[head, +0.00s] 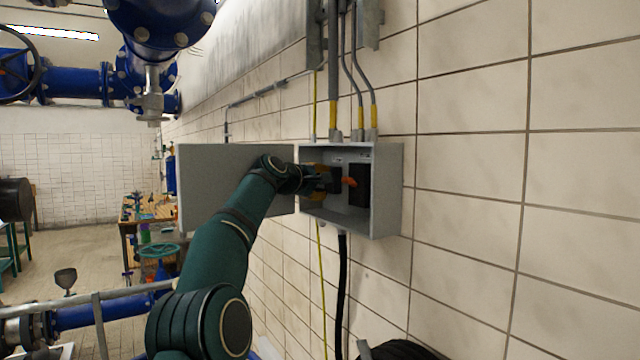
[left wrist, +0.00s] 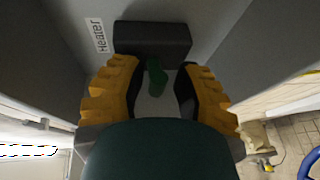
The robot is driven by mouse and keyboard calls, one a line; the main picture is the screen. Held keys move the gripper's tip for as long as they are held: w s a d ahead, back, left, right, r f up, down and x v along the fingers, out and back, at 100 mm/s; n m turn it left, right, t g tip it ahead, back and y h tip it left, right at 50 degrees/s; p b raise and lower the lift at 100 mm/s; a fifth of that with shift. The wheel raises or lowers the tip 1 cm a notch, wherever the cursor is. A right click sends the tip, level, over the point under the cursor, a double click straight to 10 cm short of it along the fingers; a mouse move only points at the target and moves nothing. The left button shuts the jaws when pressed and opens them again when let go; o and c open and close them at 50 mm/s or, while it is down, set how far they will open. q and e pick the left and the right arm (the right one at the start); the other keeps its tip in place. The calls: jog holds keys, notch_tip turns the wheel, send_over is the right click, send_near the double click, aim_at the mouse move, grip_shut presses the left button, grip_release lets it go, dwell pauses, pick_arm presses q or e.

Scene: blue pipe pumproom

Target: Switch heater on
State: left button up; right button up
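A grey switch box (head: 388,200) is on the tiled wall, with its door (head: 222,180) swung open to the left. My left gripper (head: 322,180) reaches into the box at a dark switch on the left side. In the left wrist view, that switch's dark block (left wrist: 152,40) is beside an upside-down label (left wrist: 96,35) reading "Heater". A green handle (left wrist: 156,76) stands out between the yellow-padded fingers of my left gripper (left wrist: 158,72), which are open with gaps on both sides. In the head view my gripper hides this handle. My right gripper is not in view.
A second black switch (head: 360,185) with an orange-red handle (head: 349,181) sits right of my gripper inside the box. Conduits (head: 334,70) run above the box and a black cable (head: 341,290) hangs below. Blue pipes (head: 80,80) are at the left.

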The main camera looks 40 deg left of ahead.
pick_arm(q)
jog(key=shift+s+r, duration=0.1)
jog(key=shift+s+r, duration=0.15)
jog(key=shift+s, duration=0.55)
jog(key=s+r, duration=0.1)
jog(key=s, duration=0.9)
jog(key=shift+r, duration=0.2)
jog(key=shift+s, duration=0.1)
